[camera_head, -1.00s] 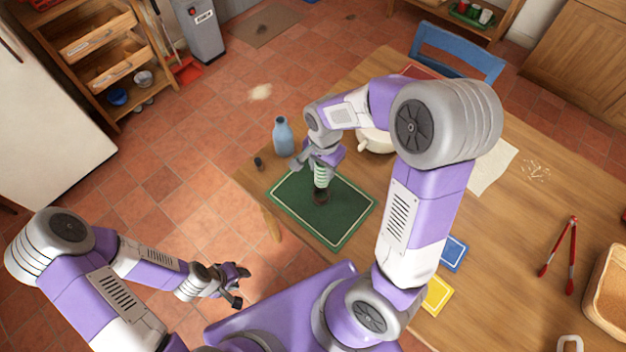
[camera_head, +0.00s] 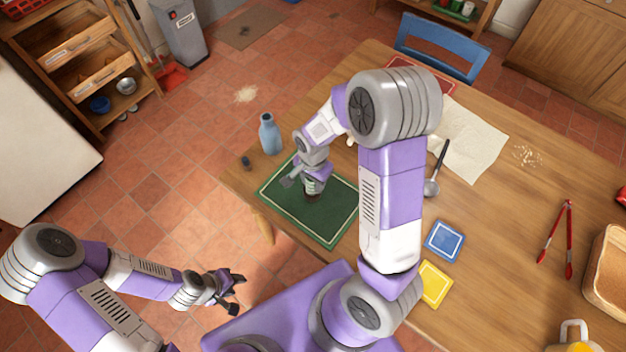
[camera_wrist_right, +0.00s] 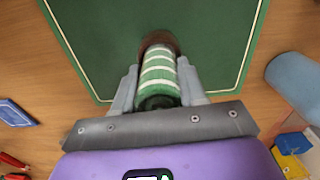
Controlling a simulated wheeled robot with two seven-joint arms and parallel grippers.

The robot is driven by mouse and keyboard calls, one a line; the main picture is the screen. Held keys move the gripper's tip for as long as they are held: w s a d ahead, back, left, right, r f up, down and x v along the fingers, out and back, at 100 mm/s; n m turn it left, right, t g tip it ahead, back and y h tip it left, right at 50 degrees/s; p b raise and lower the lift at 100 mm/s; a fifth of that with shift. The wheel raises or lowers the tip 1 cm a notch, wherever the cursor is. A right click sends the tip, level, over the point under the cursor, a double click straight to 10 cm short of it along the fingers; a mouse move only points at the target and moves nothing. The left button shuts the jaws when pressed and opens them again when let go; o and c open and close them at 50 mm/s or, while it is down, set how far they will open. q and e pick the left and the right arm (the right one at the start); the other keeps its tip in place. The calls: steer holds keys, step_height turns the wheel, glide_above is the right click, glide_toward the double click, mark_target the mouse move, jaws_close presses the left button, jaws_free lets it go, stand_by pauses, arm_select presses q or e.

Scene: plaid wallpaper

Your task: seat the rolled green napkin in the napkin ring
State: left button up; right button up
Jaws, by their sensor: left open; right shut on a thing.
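The rolled green napkin (camera_wrist_right: 158,75) has white stripes and is held between the fingers of my right gripper (camera_wrist_right: 158,88). In the head view, my right gripper (camera_head: 313,181) is low over the green placemat (camera_head: 333,221), and little of the napkin shows. The brown napkin ring (camera_wrist_right: 158,42) is at the napkin's far end in the right wrist view; it also shows below the gripper in the head view (camera_head: 311,196). The napkin's end meets the ring, but I cannot tell how deep it sits inside. My left gripper (camera_head: 234,291) is open and empty, off the table.
A blue bottle (camera_head: 269,135) and a small dark object (camera_head: 246,162) stand by the mat's far left side. A blue coaster (camera_head: 444,240), a yellow coaster (camera_head: 434,284), a ladle (camera_head: 433,184) and red tongs (camera_head: 560,240) lie to the right.

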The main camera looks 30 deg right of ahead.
steer(key=shift+f, duration=0.2)
steer(key=o, duration=1.1)
step_height(320, 180, up, 12)
steer(key=p, duration=0.3)
steer(key=shift+r, duration=0.2)
